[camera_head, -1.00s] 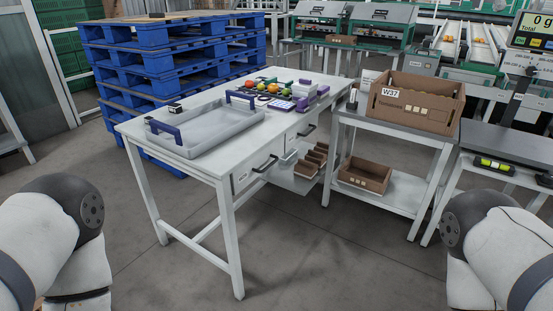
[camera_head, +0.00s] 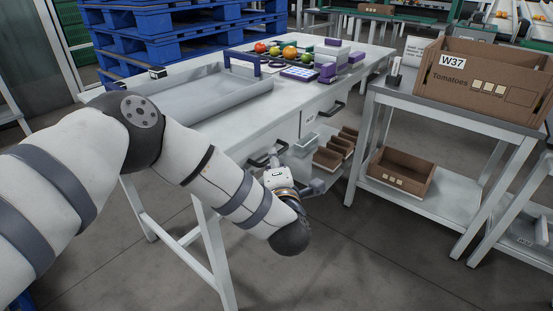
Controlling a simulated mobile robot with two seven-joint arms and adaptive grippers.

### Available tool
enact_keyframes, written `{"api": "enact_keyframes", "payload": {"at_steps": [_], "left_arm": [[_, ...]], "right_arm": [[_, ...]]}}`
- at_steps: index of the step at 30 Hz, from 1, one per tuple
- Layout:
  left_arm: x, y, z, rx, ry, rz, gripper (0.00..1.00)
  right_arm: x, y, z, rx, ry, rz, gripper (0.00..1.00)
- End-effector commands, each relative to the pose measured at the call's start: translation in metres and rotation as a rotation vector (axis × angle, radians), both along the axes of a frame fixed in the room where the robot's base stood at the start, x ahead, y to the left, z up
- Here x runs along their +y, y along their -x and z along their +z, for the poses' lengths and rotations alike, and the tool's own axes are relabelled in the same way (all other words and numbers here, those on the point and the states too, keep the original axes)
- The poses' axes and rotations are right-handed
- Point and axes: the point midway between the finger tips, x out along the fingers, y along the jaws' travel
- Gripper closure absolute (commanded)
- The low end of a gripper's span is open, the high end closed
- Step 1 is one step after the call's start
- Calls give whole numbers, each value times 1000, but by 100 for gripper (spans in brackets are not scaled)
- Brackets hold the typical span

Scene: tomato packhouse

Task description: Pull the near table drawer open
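The white table (camera_head: 290,118) stands in front of me with two drawers along its right side. The near drawer's dark bar handle (camera_head: 258,161) shows just beyond my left gripper. My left gripper (camera_head: 273,158) is at this handle, its arm reaching in from the left across the table's near corner. The fingers are small and partly hidden, so I cannot tell whether they are around the handle or only beside it. The arm hides much of the near drawer front, which looks flush with the table. The far drawer's handle (camera_head: 334,109) is clear. My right gripper is out of view.
A grey tray (camera_head: 212,102) and tomatoes (camera_head: 290,53) are on the table. Small brown boxes (camera_head: 328,158) sit on a low shelf beyond my gripper. A side table (camera_head: 455,115) with a W37 carton (camera_head: 487,82) stands right. The floor between is clear.

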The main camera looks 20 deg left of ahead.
Motion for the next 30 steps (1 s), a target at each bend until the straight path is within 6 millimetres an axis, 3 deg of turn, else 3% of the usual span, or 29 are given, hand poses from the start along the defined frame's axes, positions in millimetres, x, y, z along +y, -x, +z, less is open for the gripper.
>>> {"api": "enact_keyframes", "payload": {"at_steps": [6, 15, 19, 20, 30], "left_arm": [[14, -29, -7, 2, -2, -1, 70], [15, -34, -6, 3, -3, -3, 70], [15, -34, -6, 3, -3, -3, 98], [15, -34, -6, 3, -3, -3, 100], [14, -33, -6, 3, -2, -3, 100]], "right_arm": [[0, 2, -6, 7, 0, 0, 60], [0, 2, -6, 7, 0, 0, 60], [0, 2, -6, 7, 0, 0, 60], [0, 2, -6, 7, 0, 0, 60], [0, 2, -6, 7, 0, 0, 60]]}}
